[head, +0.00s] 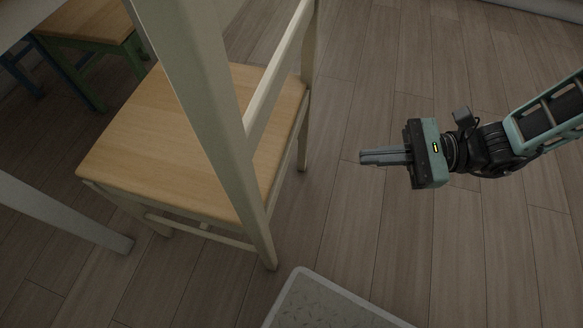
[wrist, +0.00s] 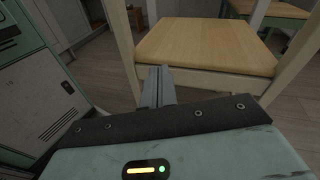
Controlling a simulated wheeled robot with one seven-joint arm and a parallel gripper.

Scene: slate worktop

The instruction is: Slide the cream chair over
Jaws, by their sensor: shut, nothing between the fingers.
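The cream chair (head: 262,158) stands upright on the floor at the left of the head view, with a pale wooden seat (head: 190,130) and a cream frame. In the wrist view its wooden seat (wrist: 205,45) lies ahead, between two cream uprights. My gripper (head: 364,157) is to the right of the chair in the head view, its fingers pointing left toward the chair's back. The fingers are together and empty, with a gap of floor between them and the chair in the head view.
A white table edge and leg (head: 80,215) are at the left, close to the chair. A green chair (head: 90,35) with a wooden seat and a blue leg stand behind. A pale panel (head: 320,305) is at the bottom.

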